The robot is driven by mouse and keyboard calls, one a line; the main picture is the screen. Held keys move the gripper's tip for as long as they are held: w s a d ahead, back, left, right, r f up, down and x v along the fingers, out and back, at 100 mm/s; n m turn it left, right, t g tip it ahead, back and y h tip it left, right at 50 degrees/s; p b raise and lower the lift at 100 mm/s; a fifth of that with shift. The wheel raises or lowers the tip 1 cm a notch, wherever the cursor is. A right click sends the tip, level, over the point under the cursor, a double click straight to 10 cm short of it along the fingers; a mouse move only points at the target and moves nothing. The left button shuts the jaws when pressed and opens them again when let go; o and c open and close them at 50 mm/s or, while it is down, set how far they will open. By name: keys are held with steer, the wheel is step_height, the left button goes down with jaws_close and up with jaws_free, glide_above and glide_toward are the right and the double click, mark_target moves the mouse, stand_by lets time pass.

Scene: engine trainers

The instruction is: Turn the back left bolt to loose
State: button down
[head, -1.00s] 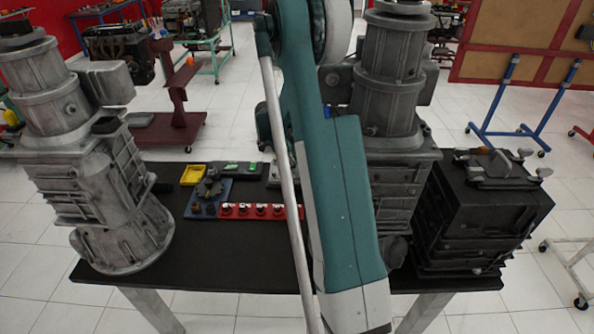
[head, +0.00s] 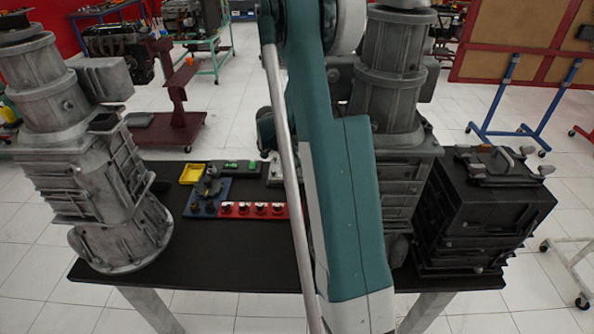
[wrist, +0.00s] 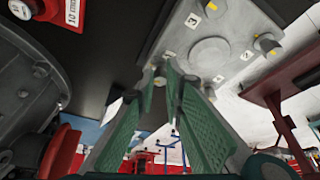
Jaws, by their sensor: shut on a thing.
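In the wrist view, a grey plate (wrist: 150,45) has a round boss (wrist: 210,55) in its middle and bolts with yellow marks near its corners. Two bolts, one at the top (wrist: 213,6) and one at the right (wrist: 267,43), stand clear of my gripper (wrist: 160,75). Its green-padded fingers are closed around a bolt at the plate's near left corner in that view; the fingertips mostly hide the bolt. Small white number tags lie beside the bolts. In the head view, the plate (head: 275,176) shows partly beside my arm, which hides much of it.
On the black table (head: 200,270), a red strip (head: 240,210), a blue block (head: 205,208) and a yellow tray (head: 193,174) lie left of my arm. Tall grey engine units (head: 90,180) stand on both sides. A black block (head: 480,210) stands at the right.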

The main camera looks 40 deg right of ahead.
steer(key=shift+s+n+t, duration=0.1)
steer(key=shift+n+t, duration=0.4)
steer(key=shift+n, duration=0.8)
steer(key=c, duration=2.4)
jaws_free()
steer(key=shift+r, duration=0.1)
steer(key=shift+v, duration=5.9)
steer(key=shift+a, duration=0.1)
